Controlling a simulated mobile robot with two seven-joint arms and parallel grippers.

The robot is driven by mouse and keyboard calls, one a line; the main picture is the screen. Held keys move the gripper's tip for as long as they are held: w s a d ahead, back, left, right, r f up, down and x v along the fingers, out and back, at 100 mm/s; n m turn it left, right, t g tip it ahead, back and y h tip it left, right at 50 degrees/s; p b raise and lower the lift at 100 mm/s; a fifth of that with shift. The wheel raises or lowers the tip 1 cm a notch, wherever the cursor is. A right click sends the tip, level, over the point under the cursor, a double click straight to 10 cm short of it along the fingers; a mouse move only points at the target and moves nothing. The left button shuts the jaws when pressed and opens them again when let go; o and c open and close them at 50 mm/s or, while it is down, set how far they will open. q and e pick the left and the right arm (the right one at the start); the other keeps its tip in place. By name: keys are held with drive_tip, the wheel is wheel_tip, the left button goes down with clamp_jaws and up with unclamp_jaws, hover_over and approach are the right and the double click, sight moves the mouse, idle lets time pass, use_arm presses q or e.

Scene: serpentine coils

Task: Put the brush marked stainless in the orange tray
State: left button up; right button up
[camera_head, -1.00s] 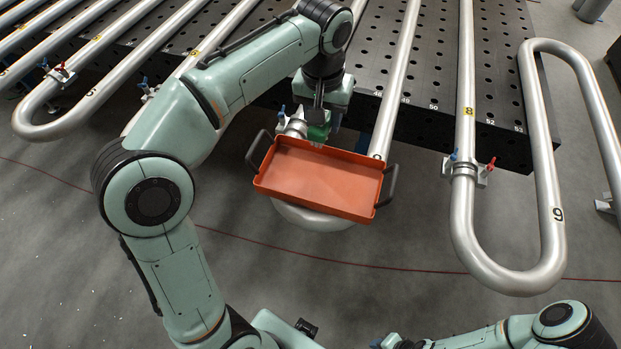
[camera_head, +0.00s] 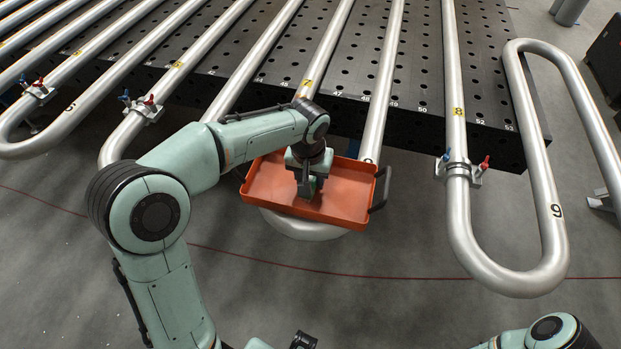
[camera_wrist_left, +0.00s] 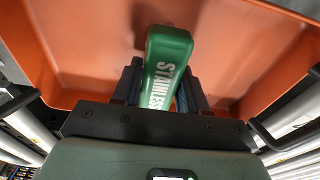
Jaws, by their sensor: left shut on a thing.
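The orange tray (camera_head: 345,196) has dark side handles and sits over a pipe bend near the table's front edge. My left gripper (camera_head: 306,190) is over the inside of the tray, pointing down, and is shut on the green brush. In the left wrist view the green brush (camera_wrist_left: 167,60) stands between the fingers, with white lettering that starts "STAINLES" and is partly cut off. The tray (camera_wrist_left: 240,45) fills the background there. I cannot tell whether the brush touches the tray floor. My right gripper is not in view.
Silver serpentine pipes (camera_head: 386,80) run across a dark perforated table (camera_head: 425,60). A pipe clamp with blue and red handles (camera_head: 460,168) stands right of the tray. The grey floor in front is open, crossed by a thin red line.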

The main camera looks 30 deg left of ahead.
use_arm(q)
drive_tip(key=shift+f, duration=0.25)
drive_tip(key=shift+f, duration=0.15)
drive_tip(key=o, duration=1)
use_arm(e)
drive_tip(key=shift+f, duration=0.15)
use_arm(q)
drive_tip(key=shift+r, duration=0.3)
drive_tip(key=r, duration=0.4)
drive_tip(key=s+r+p, duration=0.1)
drive_tip(key=r, duration=0.6)
drive_tip(key=shift+s+d+r+p, duration=0.15)
drive_tip(key=shift+s+r+p, duration=0.05)
drive_tip(key=shift+r+p, duration=0.15)
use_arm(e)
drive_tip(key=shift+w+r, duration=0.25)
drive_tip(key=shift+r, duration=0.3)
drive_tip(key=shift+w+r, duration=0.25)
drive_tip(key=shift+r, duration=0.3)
